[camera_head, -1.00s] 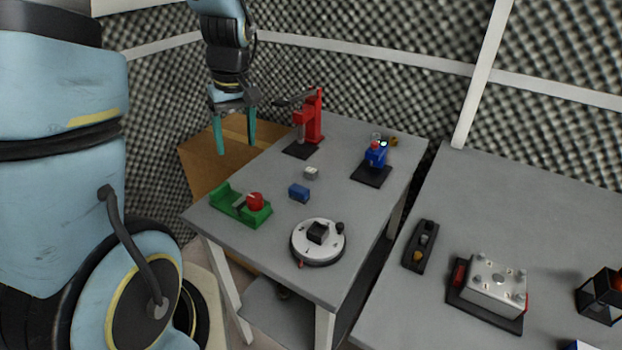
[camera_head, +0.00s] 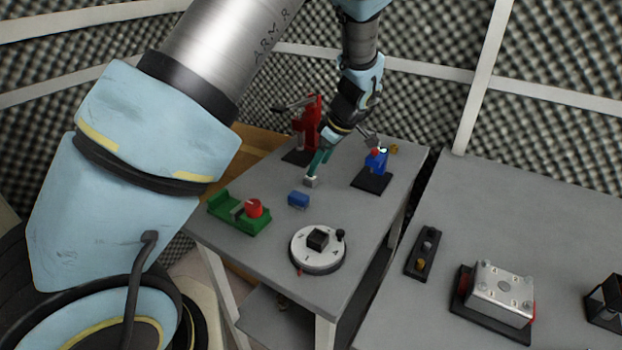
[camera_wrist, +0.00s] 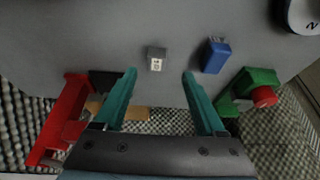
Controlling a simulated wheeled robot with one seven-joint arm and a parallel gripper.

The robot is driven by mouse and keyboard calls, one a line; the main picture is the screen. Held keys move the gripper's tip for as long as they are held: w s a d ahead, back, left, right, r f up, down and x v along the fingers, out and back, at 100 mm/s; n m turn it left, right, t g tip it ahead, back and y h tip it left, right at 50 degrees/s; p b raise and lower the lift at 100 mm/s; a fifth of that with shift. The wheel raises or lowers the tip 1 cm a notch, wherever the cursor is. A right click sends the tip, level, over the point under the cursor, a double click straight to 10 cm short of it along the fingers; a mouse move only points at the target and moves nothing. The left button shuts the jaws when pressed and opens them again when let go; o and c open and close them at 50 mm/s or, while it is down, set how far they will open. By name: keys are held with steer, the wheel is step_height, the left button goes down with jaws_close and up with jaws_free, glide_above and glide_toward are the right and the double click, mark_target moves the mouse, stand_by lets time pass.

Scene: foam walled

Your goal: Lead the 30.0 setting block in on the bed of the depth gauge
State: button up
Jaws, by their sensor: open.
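The setting block (camera_wrist: 156,60), a small grey block with a white marked face, stands on the grey table. It also shows in the head view (camera_head: 311,183); its number is too small to read surely. My gripper (camera_wrist: 160,76) is open and empty, its two teal fingers spread to either side of the block's line, with the block just beyond the tips. In the head view my gripper (camera_head: 317,167) points down close above the block.
A blue block (camera_head: 299,199) lies close to the setting block. A red lever press (camera_head: 309,125) stands behind, a green fixture with a red knob (camera_head: 238,212) left, a round white dial (camera_head: 318,247) in front. A second table (camera_head: 390,310) is right, across a gap.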

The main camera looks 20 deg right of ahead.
mark_target(313, 178)
steer(key=p+x, duration=0.1)
steer(key=x, duration=0.1)
steer(key=p+x, duration=0.2)
steer(key=x, duration=0.1)
steer(key=shift+w+r, duration=0.1)
steer(key=shift+w, duration=0.25)
steer(key=shift+w+f, duration=0.1)
steer(key=shift+f, duration=0.35)
jaws_close()
